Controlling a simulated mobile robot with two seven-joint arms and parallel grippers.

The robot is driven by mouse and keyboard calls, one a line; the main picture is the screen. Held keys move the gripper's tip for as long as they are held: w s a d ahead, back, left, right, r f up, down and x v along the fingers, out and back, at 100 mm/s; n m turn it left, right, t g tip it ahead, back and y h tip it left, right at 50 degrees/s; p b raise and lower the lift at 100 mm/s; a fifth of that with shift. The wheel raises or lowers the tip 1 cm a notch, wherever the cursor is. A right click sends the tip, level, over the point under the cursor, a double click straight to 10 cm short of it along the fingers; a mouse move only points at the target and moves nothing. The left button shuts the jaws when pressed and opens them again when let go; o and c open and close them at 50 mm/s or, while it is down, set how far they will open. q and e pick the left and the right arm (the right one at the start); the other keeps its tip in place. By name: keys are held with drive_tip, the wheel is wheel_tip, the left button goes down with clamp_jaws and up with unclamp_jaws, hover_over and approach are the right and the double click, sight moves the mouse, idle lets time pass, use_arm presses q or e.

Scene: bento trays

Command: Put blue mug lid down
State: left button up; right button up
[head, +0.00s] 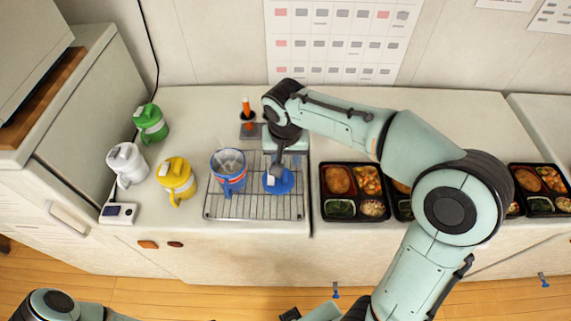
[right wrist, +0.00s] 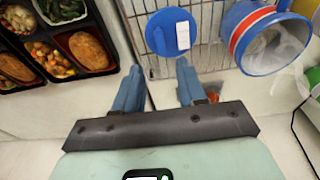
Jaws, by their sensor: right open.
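The blue mug lid (head: 284,184), a round disc with a white tab, lies on the wire rack (head: 212,211), just right of the mug. It also shows in the right wrist view (right wrist: 170,42). The blue mug (head: 229,181) with a red and white band stands upright on the rack with its top open; the right wrist view shows it at right (right wrist: 262,40). My right gripper (right wrist: 160,72) is open, its two fingers apart and empty, with the lid just beyond the fingertips. In the head view the wrist partly covers the lid. My left gripper is out of view.
Yellow (head: 176,178), white (head: 127,164) and green (head: 151,122) mugs stand left of the rack. A small white device (head: 118,213) lies near the front edge. An orange-handled tool (head: 246,109) stands behind. Bento trays (head: 342,216) line the right side.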

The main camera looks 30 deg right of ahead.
drive_tip(key=shift+s+a+r, duration=0.1)
drive_tip(key=shift+s+r, duration=0.1)
drive_tip(key=shift+r, duration=1.45)
